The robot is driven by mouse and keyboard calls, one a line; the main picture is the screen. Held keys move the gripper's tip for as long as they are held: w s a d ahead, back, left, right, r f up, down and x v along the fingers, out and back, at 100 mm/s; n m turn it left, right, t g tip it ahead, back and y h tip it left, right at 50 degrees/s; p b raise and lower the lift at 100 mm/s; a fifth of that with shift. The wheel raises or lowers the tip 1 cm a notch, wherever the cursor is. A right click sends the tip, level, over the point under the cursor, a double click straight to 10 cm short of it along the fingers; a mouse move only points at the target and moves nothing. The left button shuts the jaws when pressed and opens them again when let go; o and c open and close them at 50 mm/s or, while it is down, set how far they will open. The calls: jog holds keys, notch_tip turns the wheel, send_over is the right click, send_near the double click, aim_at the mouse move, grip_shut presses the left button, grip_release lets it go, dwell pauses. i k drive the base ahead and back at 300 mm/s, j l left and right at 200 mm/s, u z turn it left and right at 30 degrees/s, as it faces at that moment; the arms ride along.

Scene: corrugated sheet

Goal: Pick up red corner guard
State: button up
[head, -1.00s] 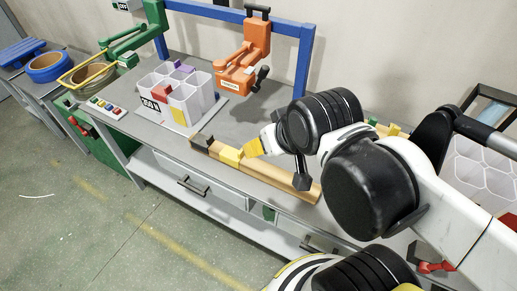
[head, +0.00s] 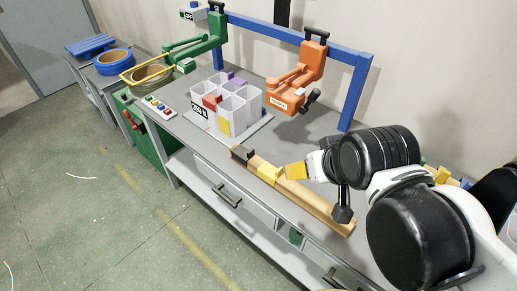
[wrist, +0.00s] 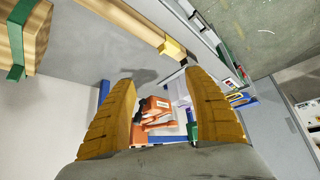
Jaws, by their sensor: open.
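A small red piece, which looks like the red corner guard (head: 211,102), sits on the front upper edge of the white corrugated cell block (head: 240,98) in the head view. I cannot pick it out in the wrist view. My gripper (head: 296,171) is to the right of and nearer than the block, close above the wooden bar. In the wrist view its two ridged yellow fingers (wrist: 160,90) stand wide apart with nothing between them. The orange clamp device (wrist: 158,112) shows beyond them.
A wooden bar (head: 318,206) with a black guard (head: 242,153) and a yellow guard (head: 267,172) lies along the bench's front. The orange device (head: 296,88) and blue frame (head: 355,93) stand behind.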

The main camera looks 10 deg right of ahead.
aim_at(209, 101)
jog(key=i+j+z, duration=0.1)
jog(key=j, duration=0.25)
jog(key=i+j, duration=0.3)
jog(key=i+j+z, duration=0.15)
jog(key=j, duration=0.25)
jog(key=i+j+z, duration=0.1)
jog(key=i+j, duration=0.3)
jog(key=j, duration=0.35)
jog(key=i+j+z, duration=0.15)
jog(key=j, duration=0.25)
jog(key=i+j+z, duration=0.1)
jog(key=j, duration=0.3)
jog(key=i, duration=0.1)
